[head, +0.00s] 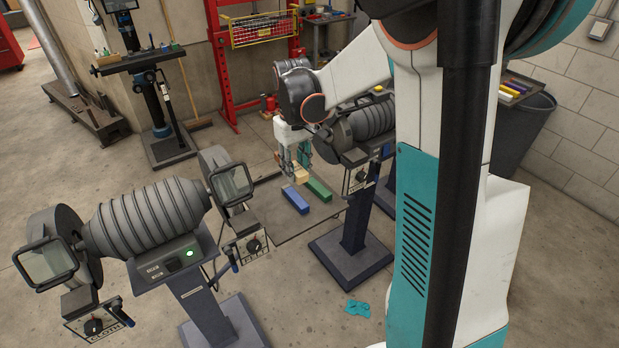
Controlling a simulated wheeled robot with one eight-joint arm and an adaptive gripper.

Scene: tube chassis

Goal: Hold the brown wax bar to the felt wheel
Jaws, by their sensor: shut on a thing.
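My gripper (297,154) points down above a grey plate (290,228) between two polishing machines. It is shut on a small tan-brown bar (300,174), partly hidden by the fingers; I take it as the brown wax bar. A blue bar (296,200) and a green bar (318,190) lie on the plate, just below it. The near machine (148,218) has a guarded wheel at each end. Its left control box reads CLOTH (92,313); the right box (254,246) has a label too small to read surely. The right wheel's face is hidden by its hood (218,165). The bar is apart from the wheels.
A second machine (362,125) stands close right of my gripper. A tray of coloured bars (513,89) sits by a dark bin (523,125) at right. A teal cloth (357,308) lies on the floor. A drill press (160,110) and red frame (225,65) stand behind.

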